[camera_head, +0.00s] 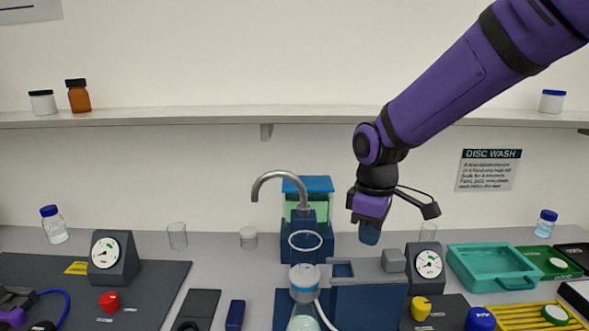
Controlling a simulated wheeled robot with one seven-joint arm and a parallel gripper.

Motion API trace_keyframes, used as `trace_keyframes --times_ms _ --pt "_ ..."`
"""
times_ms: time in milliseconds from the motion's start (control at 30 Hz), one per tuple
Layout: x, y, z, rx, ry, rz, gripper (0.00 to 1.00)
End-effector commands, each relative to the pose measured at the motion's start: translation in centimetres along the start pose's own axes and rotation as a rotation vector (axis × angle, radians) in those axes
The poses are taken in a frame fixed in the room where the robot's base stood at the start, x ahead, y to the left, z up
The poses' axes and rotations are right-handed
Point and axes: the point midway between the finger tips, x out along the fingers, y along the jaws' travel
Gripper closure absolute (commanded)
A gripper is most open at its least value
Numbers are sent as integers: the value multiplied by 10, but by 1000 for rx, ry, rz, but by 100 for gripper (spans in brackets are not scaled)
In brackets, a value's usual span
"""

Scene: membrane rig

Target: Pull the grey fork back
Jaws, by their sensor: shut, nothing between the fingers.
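I cannot clearly make out a fork shape. A grey slab (371,270) lies on the blue housing (368,304) at the front centre, and a small grey block (393,260) sits at its right end. Either may be part of the grey fork. My gripper (369,241) comes down from the upper right and points downward. Its blue fingers are together and empty, just above and behind the grey slab. A gap between fingertips and slab seems to show, but the depth is hard to judge.
A curved grey tap (272,177) and a pale ring (305,241) stand left of my gripper. A white-and-blue filter cup (304,278) is in front. A gauge (428,263) and teal tray (490,267) are right. The shelf (220,116) runs behind my arm.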

Motion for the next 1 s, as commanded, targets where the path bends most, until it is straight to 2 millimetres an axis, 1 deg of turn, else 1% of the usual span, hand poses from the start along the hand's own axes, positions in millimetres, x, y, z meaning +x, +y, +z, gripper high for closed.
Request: trace_keyframes --times_ms 433,600,867,967,1000 --pt "-30 0 0 1 2 1 100" --pt "-35 0 0 1 0 -1 100" --pt "-35 0 0 2 1 0 100" --pt "-40 -1 6 24 7 11 100" --pt "-44 -1 12 45 12 19 100"
